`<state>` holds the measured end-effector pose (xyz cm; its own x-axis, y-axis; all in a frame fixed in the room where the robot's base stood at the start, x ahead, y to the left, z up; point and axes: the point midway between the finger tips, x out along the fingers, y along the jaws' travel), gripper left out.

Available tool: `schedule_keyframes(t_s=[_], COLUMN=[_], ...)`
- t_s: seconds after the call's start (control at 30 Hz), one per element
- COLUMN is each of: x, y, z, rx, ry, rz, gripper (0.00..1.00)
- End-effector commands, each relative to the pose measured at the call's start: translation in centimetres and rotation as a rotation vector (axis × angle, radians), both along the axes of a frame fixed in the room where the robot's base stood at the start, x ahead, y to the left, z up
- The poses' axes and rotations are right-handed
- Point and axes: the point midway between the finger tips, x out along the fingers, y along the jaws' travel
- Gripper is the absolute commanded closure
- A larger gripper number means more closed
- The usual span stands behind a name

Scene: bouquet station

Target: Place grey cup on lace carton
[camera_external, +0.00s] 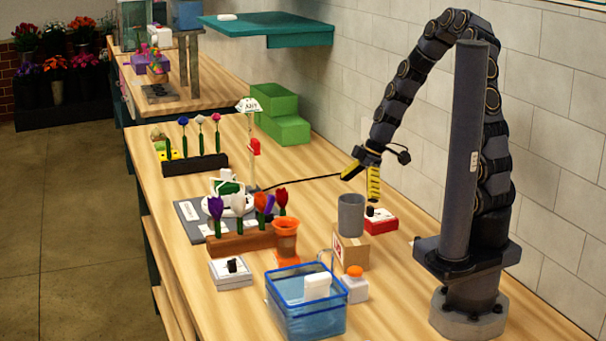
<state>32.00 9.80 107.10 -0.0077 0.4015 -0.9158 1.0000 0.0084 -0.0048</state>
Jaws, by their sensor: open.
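The grey cup (351,216) stands upright on top of a small brown cardboard carton (352,252) with a red-marked label on its side. This looks like the lace carton, but the label is too small to read. My gripper (360,188) has yellow fingers spread apart with nothing between them. It hangs just above and behind the cup, apart from it as far as this view shows. The cup's inside bottom and its contact with the carton's far side are hidden.
A red box (383,221) with a black knob is right behind the carton. A blue bin (306,302), an orange-capped jar (354,285) and an orange pot (286,238) stand close in front and left. Green steps (275,118) are farther back. The table right of the carton is clear.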

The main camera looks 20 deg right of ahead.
Motion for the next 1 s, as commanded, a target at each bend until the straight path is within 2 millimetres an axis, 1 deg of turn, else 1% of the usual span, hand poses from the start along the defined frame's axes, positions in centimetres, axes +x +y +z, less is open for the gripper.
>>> schedule_keyframes(t_s=[0.03, 0.1, 0.2, 0.3, 0.43, 0.63, 0.7, 0.77, 0.83, 0.87, 0.97, 1.0], x=[0.2, 0.2, 0.3, 0.2, 0.1, 0.0, -0.4, -1.2, -2.8, -3.8, -7.6, -9.1], y=[-0.5, -1.2, -1.9, -2.5, -2.9, -3.0, -3.0, -3.1, -3.4, -3.6, -4.6, -5.2], z=[1.2, 2.6, 4.4, 5.7, 6.6, 6.9, 7.3, 8.0, 9.2, 9.8, 11.7, 12.5], rx=[0.001, 0.0, 0.001, 0.001, 0.001, -0.001, -0.009, -0.027, -0.063, -0.085, -0.179, -0.218], ry=[-0.008, -0.008, -0.01, -0.005, -0.001, 0.004, 0.016, 0.041, 0.092, 0.121, 0.221, 0.256], rz=[-0.002, -0.004, -0.002, -0.003, -0.001, -0.002, -0.024, -0.07, -0.166, -0.22, -0.46, -0.574], gripper=[0.0, 0.0, 0.0, 0.0, 0.0, 0.0, 0.0, 0.0, 0.0, 0.0, 0.0, 0.0])
